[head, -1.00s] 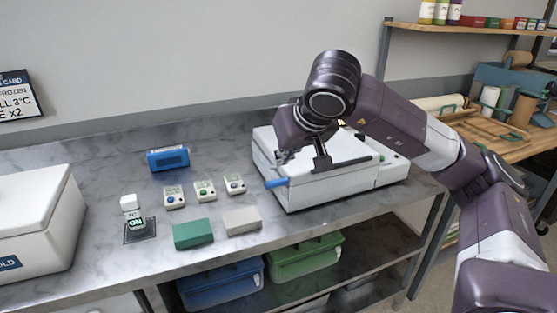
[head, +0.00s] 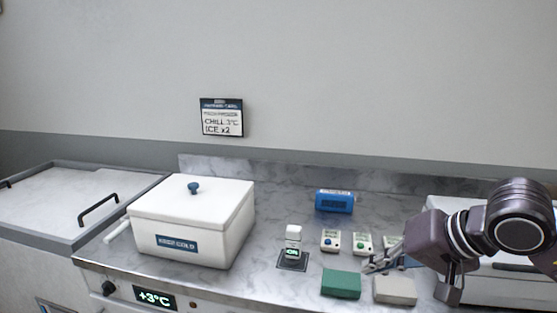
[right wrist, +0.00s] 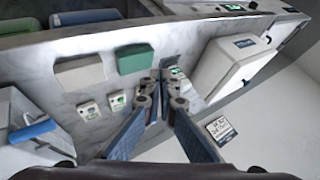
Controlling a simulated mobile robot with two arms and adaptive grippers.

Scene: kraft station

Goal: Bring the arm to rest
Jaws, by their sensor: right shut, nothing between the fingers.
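My right gripper (head: 378,264) comes in from the right in the head view. It hangs over the counter near the green block (head: 341,283) and the beige block (head: 395,289). Its fingers also show in the right wrist view (right wrist: 160,92), shut with nothing held. The white machine (head: 510,285) at the right edge is partly hidden behind my right arm. My left gripper is not in view.
A white lidded box (head: 191,226) with a blue knob stands on the counter. A small display block (head: 293,246), a blue device (head: 334,201) and small button boxes (head: 330,240) stand near the gripper. A wall card (head: 221,117) hangs behind. Bare counter lies around them.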

